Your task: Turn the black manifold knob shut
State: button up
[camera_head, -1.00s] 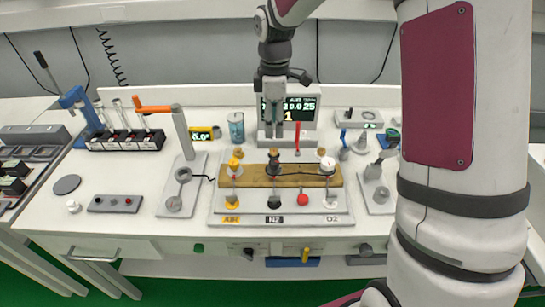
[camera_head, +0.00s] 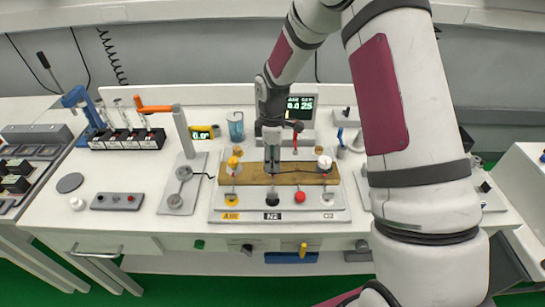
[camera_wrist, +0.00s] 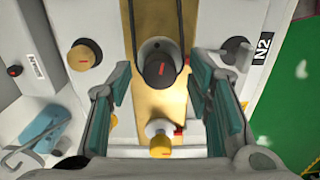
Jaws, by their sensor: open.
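The black manifold knob (camera_wrist: 160,68) is a round black cap with a red mark, on the brown manifold bar (camera_wrist: 158,105). In the wrist view it sits between and slightly beyond the tips of my gripper (camera_wrist: 160,82), with space on both sides. My gripper is open and empty, pointing down at it. In the head view my gripper (camera_head: 272,160) is over the middle of the bar and hides the black knob. The N2 label (camera_wrist: 262,48) is in line with this knob, at the panel's front.
The yellow knob (camera_head: 233,164) and white knob (camera_head: 325,163) flank my gripper on the same bar. A row of small front knobs includes a red one (camera_head: 300,197). A gauge display (camera_head: 301,104) stands behind. An orange-handled lever (camera_head: 155,109) is at the left.

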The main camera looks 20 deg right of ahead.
grip_shut()
jog(key=shift+m, duration=0.3)
jog(key=m+b, duration=0.1)
jog(key=m, duration=0.2)
jog(key=shift+m, duration=0.3)
jog(key=m, duration=0.3)
jog(key=shift+m, duration=0.3)
jog(key=m+b, duration=0.1)
jog(key=m, duration=0.3)
jog(key=shift+m, duration=2.1)
